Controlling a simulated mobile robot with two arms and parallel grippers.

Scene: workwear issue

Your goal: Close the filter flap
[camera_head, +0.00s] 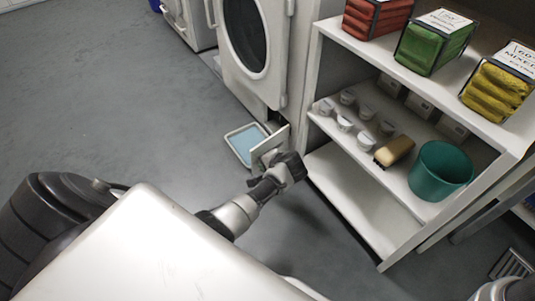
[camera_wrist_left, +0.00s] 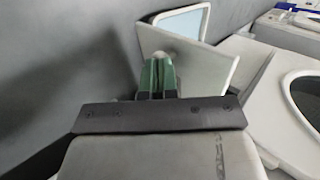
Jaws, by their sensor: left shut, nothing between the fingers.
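The filter flap (camera_head: 272,142) is a pale flat panel low at the front of the white washing machine (camera_head: 283,60). It stands open, swung out from a dark opening at the machine's base. My left gripper (camera_head: 268,161) is at the flap's near side. In the left wrist view its green fingertips (camera_wrist_left: 158,72) are together and empty, in front of the flap (camera_wrist_left: 212,68). They look close to or against its face, by a round pale spot; contact is not certain. My right gripper is not in view.
A shallow tray (camera_head: 229,136) with a blue inside lies on the floor just beyond the flap. A white shelf unit (camera_head: 352,201) stands close on the right, with tubs, a brush (camera_head: 394,151) and a green bucket (camera_head: 440,170). The floor at left is clear.

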